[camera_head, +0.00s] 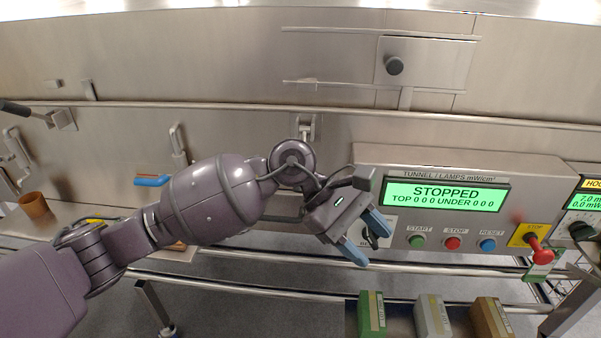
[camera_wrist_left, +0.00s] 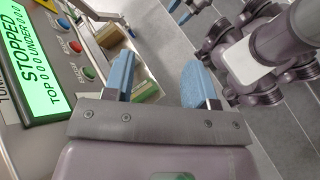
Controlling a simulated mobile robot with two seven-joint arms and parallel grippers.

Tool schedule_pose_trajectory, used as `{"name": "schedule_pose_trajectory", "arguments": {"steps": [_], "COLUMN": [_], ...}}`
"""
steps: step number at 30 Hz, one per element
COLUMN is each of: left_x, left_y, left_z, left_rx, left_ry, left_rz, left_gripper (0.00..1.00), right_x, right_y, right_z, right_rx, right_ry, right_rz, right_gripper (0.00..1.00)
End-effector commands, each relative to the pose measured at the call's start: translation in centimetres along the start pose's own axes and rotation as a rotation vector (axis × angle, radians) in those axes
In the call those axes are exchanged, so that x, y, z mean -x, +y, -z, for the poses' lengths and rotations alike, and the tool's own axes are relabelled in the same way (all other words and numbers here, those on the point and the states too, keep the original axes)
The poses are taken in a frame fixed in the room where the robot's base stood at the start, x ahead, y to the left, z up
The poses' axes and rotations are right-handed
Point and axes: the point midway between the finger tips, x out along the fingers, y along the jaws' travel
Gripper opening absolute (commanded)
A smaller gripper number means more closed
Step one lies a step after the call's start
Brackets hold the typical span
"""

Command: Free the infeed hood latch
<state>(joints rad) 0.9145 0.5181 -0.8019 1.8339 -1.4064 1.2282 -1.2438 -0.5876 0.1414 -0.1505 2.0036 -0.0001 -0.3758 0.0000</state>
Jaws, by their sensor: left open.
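My left gripper (camera_head: 364,237) is open, its two blue fingers apart in front of the lower left of the control panel (camera_head: 440,167). A black selector knob (camera_head: 372,239) shows beside the fingers; I cannot tell whether they touch it. In the left wrist view the open left fingers (camera_wrist_left: 160,78) hold nothing. My right arm shows there at upper right, with blue finger parts (camera_wrist_left: 183,9) at the top edge. No part is labelled as the infeed hood latch. A bracket with a black lever (camera_head: 60,118) is at far left, and metal handles (camera_head: 179,140) (camera_head: 306,126) sit below the long rail.
The panel display (camera_head: 446,197) reads STOPPED. An orange cup (camera_head: 34,205) stands at left. Several boxes (camera_head: 432,315) lie below.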

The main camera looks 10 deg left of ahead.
Motion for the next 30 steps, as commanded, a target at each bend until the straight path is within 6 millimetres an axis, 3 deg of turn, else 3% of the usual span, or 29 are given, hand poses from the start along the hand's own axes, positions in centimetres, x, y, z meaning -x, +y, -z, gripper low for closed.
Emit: {"name": "schedule_pose_trajectory", "arguments": {"steps": [5, 10, 15, 19, 24, 30], "left_x": [2.7, 7.3, 12.8, 16.0, 17.8, 17.5], "left_y": [1.2, 3.0, 5.1, 6.2, 6.7, 6.4], "left_z": [2.3, 4.0, 4.2, 3.8, 3.4, 4.9], "left_rx": [-0.263, -0.461, -0.585, -0.625, -0.639, -0.638], "left_ry": [0.328, 0.642, 0.922, 1.067, 1.146, 1.148], "left_rz": [0.176, 0.360, 0.536, 0.632, 0.688, 0.692], "left_gripper": [0.52, 0.52, 0.52, 0.52, 0.52, 0.52], "right_x": [-0.3, -0.4, -0.4, -0.5, -0.5, -0.5], "right_y": [0.0, 0.0, 0.0, 0.0, 0.0, -0.1], "right_z": [-0.6, -1.3, -1.9, -2.1, -2.2, -2.3], "right_rx": [0.003, 0.004, 0.005, 0.005, 0.005, 0.005], "right_ry": [-0.006, -0.015, -0.023, -0.026, -0.027, -0.028], "right_rz": [0.001, 0.001, 0.001, 0.001, 0.001, 0.001], "right_gripper": [0.52, 0.52, 0.52, 0.52, 0.52, 0.52]}}
